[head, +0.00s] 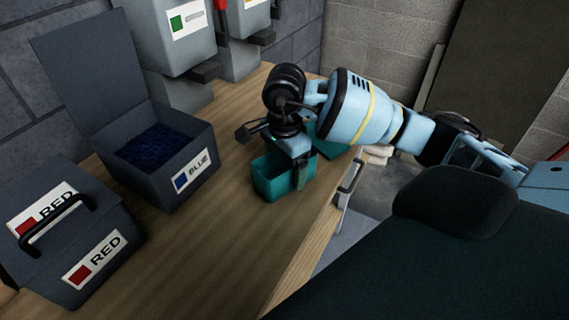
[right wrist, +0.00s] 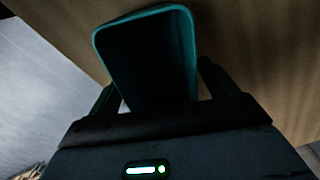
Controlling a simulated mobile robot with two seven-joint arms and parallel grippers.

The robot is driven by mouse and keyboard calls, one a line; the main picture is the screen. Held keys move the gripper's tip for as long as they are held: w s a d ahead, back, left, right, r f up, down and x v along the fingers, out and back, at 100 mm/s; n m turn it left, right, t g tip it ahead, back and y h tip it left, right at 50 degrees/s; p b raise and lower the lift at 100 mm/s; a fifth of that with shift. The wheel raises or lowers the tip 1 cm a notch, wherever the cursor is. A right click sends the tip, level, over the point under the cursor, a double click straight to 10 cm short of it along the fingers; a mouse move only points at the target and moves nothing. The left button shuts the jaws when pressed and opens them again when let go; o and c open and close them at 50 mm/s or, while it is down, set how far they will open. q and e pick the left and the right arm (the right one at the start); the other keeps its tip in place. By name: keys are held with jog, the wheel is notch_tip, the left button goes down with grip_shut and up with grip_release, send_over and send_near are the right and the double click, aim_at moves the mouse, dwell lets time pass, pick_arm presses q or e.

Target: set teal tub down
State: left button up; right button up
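The teal tub (head: 270,180) is open-topped and upright at the front edge of the wooden bench, right of the blue-labelled bin. My right gripper (head: 291,168) comes down over it, with one finger against its near right side. In the right wrist view the tub (right wrist: 150,50) lies between the two fingers of the gripper (right wrist: 158,85), which appear shut on its walls. I cannot tell whether its base touches the bench. My left gripper is not in view.
An open bin labelled BLUE (head: 190,176) holds dark blue pieces. A lidded RED bin (head: 95,258) stands front left. Grey dispensers (head: 180,45) stand at the back. The bench (head: 215,245) is clear in front.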

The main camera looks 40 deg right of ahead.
notch_tip(320, 180, up, 12)
jog(key=shift+r+p, duration=0.2)
jog(key=shift+p, duration=0.25)
jog(key=shift+c, duration=0.5)
dwell(1.1)
